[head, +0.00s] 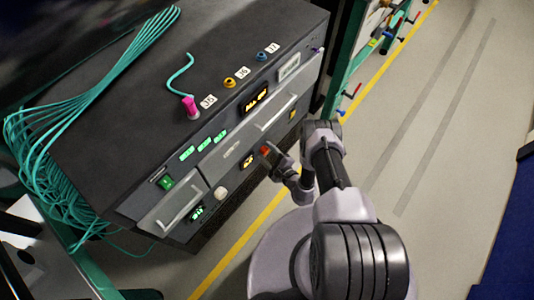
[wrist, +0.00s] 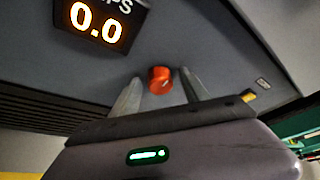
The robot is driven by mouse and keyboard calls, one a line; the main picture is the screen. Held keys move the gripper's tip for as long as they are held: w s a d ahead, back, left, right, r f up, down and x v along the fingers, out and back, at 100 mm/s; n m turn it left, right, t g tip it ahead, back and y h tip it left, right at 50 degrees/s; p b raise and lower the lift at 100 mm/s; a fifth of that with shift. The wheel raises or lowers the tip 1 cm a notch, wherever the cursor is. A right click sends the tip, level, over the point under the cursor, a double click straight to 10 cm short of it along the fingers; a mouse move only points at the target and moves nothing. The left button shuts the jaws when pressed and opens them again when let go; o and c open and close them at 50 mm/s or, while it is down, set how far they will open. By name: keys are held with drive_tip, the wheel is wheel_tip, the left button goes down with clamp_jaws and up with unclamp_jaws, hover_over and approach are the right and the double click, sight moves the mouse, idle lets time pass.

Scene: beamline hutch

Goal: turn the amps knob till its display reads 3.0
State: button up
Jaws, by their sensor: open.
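The amps knob is a small orange-red knob (wrist: 160,80) on the grey front panel in the wrist view. It also shows in the head view (head: 265,150), partly hidden by my gripper. The amps display (wrist: 96,21) is up and left of the knob in the wrist view and reads 0.0 in orange digits; its label is cut off at the top. In the head view the display (head: 248,160) is too small to read. My gripper (wrist: 161,78) is open, with one fingertip on each side of the knob. I cannot tell whether either finger touches it.
The cabinet front also carries other displays (head: 255,100), long handles (head: 276,112), a green switch (head: 166,182) and a white knob (head: 220,192). A magenta plug (head: 190,106) and teal cables (head: 88,88) are on top. The floor (head: 410,130) at right is clear.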

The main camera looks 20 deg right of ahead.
clamp_jaws()
drive_tip(key=m, duration=0.1)
drive_tip(key=m+g+y, duration=0.1)
drive_tip(key=m, duration=0.1)
drive_tip(key=shift+w+d+r+g, duration=0.1)
drive_tip(key=shift+d+g, duration=0.05)
drive_tip(key=shift+g, duration=0.15)
drive_tip(key=m+y, duration=0.1)
drive_tip(key=m+g+y, duration=0.1)
drive_tip(key=m, duration=0.1)
drive_tip(key=shift+d+m+g, duration=0.1)
drive_tip(key=shift+m+g, duration=0.2)
drive_tip(key=m+g+y, duration=0.1)
drive_tip(key=m+y, duration=0.1)
drive_tip(key=m, duration=0.1)
drive_tip(key=shift+w+d, duration=0.1)
drive_tip(key=shift+w, duration=0.05)
drive_tip(key=shift+m+g+y, duration=0.4)
drive_tip(key=shift+m+y, duration=0.6)
drive_tip(key=shift+m, duration=0.7)
